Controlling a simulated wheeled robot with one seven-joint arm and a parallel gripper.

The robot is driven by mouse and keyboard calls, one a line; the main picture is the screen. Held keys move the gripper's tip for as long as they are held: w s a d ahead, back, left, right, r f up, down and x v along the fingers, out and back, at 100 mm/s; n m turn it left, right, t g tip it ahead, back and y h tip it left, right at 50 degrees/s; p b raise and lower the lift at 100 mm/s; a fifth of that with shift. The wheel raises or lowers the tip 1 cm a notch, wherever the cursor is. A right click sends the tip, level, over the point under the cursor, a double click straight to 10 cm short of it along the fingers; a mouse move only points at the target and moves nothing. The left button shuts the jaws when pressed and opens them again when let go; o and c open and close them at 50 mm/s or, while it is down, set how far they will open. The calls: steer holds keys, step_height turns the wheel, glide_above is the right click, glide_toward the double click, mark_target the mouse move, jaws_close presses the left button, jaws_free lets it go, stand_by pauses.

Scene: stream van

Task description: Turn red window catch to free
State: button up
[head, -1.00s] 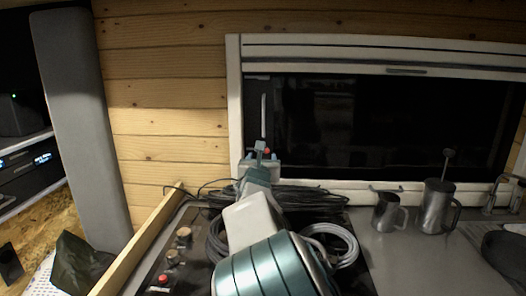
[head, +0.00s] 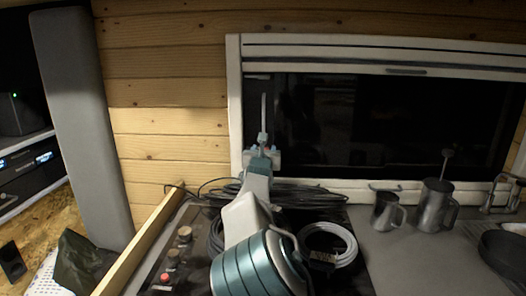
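The window (head: 400,125) has a white frame and dark glass, with a thin pale upright bar (head: 263,108) near its left side. My gripper (head: 265,148) is at the lower left corner of the window, just below this bar. Its two pale blue fingertips stand apart, left and right of the wrist. The red catch does not show now; my gripper and wrist cover the place where it was seen. I cannot tell whether the fingers touch it.
Black cable coils (head: 300,195) and a grey cable coil (head: 328,245) lie under and beside my arm. A metal jug (head: 436,205) and a smaller metal cup (head: 386,212) stand right on the counter. A wooden ledge (head: 140,240) and a panel with knobs (head: 172,258) lie left.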

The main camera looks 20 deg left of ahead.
steer(key=c, duration=0.6)
steer(key=shift+f+m+b, duration=0.1)
steer(key=shift+m+b, duration=0.2)
steer(key=shift+b, duration=0.1)
steer(key=shift+d+f+m+b, duration=0.1)
steer(key=shift+m+b, duration=3.55)
steer(key=shift+m, duration=0.65)
steer(key=shift+d+f+m+b, duration=0.1)
steer(key=shift+m+b, duration=3.55)
steer(key=shift+m, duration=0.65)
